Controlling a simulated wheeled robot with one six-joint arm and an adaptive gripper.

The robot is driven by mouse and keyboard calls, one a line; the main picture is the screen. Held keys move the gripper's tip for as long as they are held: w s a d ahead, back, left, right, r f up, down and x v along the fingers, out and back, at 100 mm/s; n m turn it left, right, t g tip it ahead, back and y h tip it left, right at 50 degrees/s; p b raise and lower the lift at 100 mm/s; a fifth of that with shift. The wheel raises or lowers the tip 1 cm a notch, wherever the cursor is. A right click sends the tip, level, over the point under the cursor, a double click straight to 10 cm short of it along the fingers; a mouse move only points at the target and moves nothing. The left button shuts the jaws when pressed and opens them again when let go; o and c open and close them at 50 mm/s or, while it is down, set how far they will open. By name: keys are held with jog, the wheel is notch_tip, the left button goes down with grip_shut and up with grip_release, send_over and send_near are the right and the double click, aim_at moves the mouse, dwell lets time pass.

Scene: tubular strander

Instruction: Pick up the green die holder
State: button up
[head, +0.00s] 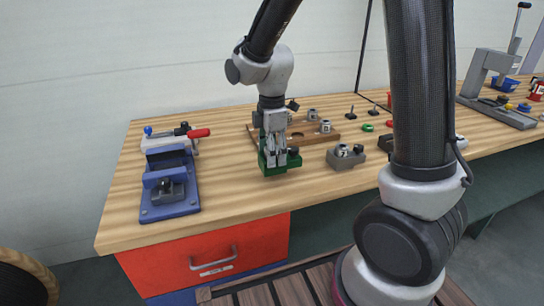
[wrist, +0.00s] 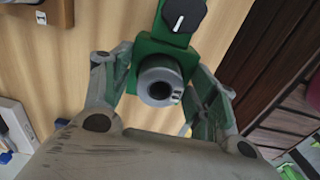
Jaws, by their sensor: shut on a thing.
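The green die holder (head: 267,160) is at the middle of the wooden bench, under my gripper (head: 275,158). In the wrist view, the green die holder (wrist: 149,46) shows a grey metal ring with a dark hole and a black knob with a white line. My gripper (wrist: 160,85) is shut on it, with one finger on each side of the block. In the head view the fingers hide part of the holder. I cannot tell whether the holder touches the bench top or is just above it.
A wooden rack (head: 322,138) with metal dies stands just behind. A grey die holder (head: 345,157) is to the right, and a blue vise-like fixture (head: 168,185) is to the left. The bench (head: 225,195) is clear between the fixture and my gripper. A red drawer (head: 210,258) is below.

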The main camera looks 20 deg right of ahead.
jog(key=shift+r, duration=3.15)
